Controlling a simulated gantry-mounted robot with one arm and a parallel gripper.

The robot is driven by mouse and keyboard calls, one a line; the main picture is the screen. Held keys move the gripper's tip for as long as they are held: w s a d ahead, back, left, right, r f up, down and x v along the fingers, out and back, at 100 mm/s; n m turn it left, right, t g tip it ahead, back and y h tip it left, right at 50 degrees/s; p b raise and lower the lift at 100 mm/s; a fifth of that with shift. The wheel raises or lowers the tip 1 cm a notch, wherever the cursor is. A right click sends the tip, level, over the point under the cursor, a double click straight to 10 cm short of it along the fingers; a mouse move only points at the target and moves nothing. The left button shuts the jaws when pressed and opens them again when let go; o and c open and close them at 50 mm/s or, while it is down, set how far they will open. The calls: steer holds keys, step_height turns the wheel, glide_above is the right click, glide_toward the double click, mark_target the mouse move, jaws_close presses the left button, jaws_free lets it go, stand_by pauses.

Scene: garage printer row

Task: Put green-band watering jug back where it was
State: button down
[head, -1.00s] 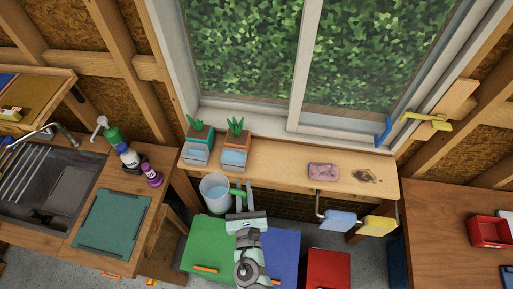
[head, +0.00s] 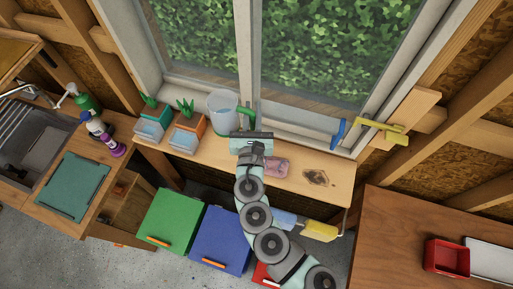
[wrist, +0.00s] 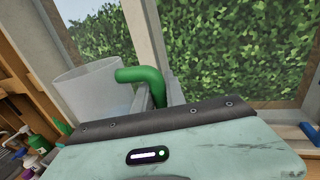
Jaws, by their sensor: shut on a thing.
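The watering jug (head: 221,105) is a clear grey cup with a green handle (head: 245,113). It looks upright and holds some water. My gripper (head: 252,118) is shut on the green handle, to the right of the jug's body. In the head view the jug overlaps the wooden window shelf (head: 228,158), right of two planters; I cannot tell whether it touches the shelf. The jug also shows in the wrist view (wrist: 88,88), left of the fingers. The fingertips are partly hidden behind the handle and my gripper's body.
Two planters, one teal (head: 153,121) and one orange (head: 188,132), stand left of the jug. A pink sponge (head: 276,167) and a dark stain (head: 316,178) are on the shelf to the right. Window frame stands behind. Green (head: 170,220) and blue (head: 219,240) bins are below.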

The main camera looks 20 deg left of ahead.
steer(key=shift+f+b, duration=2.75)
steer(key=shift+f, duration=6.95)
steer(key=shift+a, duration=0.1)
steer(key=shift+f+b, duration=0.3)
steer(key=c, duration=1.4)
jaws_free()
steer(key=shift+r, duration=0.1)
steer(key=shift+r+p, duration=0.2)
steer(key=shift+p, duration=0.1)
steer(key=b+v, duration=0.2)
steer(key=v, duration=1)
